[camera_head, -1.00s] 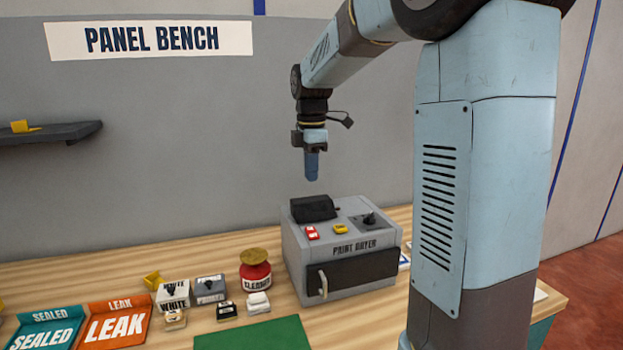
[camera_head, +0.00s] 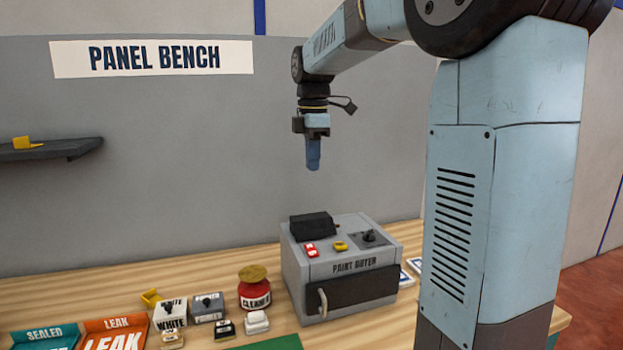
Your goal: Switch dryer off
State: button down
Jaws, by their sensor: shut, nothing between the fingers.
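The paint dryer (camera_head: 343,268) is a grey box with a dark front door and a pale handle, standing on the bench. On its sloped top are a red switch (camera_head: 311,250), a yellow control (camera_head: 341,246) and a black knob or lever (camera_head: 370,237) at the right. A black block (camera_head: 312,226) sits at the top's back left. The exact position of the red switch is too small to tell. My gripper (camera_head: 313,167) is shut and empty, pointing down in the air above the dryer's back left, touching nothing.
Left of the dryer stand a red cleaner jar (camera_head: 254,294), small switch boxes (camera_head: 170,314) and sealed and leak trays (camera_head: 116,335). A dark wall shelf (camera_head: 50,150) with a yellow item is at far left. My arm column hides the bench's right part.

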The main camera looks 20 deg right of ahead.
notch_tip(320, 180, up, 6)
jog(key=shift+s+r, duration=0.2)
jog(key=shift+s, duration=0.25)
jog(key=s+f+m+t, duration=0.2)
jog(key=s+f+m, duration=0.5)
jog(key=s, duration=0.5)
jog(key=s+f+m+t, duration=0.3)
jog(key=s+f+m, duration=0.5)
jog(key=s+m, duration=0.3)
jog(key=shift+s+d+t, duration=0.25)
jog(key=shift+s+t, duration=0.05)
jog(key=shift+s, duration=0.5)
